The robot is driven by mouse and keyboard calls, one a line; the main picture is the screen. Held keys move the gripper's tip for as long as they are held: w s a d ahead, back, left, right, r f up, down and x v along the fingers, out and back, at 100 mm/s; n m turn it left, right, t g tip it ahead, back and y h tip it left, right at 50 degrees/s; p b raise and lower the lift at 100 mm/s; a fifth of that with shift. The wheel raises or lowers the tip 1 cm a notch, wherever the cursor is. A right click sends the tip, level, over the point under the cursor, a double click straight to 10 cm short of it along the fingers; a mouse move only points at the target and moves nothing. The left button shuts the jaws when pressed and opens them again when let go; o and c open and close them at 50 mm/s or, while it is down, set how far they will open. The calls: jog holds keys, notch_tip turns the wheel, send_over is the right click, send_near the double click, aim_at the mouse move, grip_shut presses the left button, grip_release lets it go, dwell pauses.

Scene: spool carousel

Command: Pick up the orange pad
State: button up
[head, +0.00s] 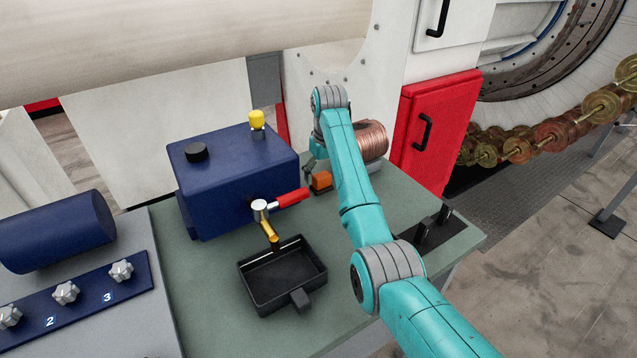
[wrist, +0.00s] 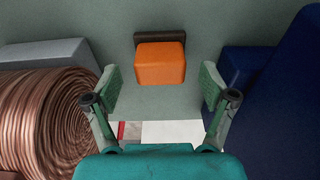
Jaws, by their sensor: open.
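The orange pad (wrist: 160,64) is a small rounded block in the wrist view, set against a dark brown backing piece (wrist: 160,37) on the green table top. In the head view the pad (head: 321,180) stands between the blue tank and the copper coil, partly hidden by my arm. My gripper (wrist: 159,88) is open, with one finger to each side of the pad and a little short of it in the wrist view. Nothing is between the fingers. In the head view my gripper (head: 312,168) is small and partly hidden beside the pad.
A copper wire coil (head: 371,140) stands close on one side of the pad, and a blue tank (head: 232,172) on the other. The tank has a red-handled tap (head: 292,198) above a black tray (head: 283,277). A black slotted holder (head: 433,230) sits near the table's right edge.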

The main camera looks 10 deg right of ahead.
aim_at(322, 174)
notch_tip(322, 174, down, 2)
jog(key=shift+w+f, duration=0.15)
jog(key=shift+f, duration=0.1)
jog(key=shift+c, duration=0.2)
jog(key=c, duration=1.2)
notch_tip(322, 174, up, 10)
jog(key=shift+r, duration=0.1)
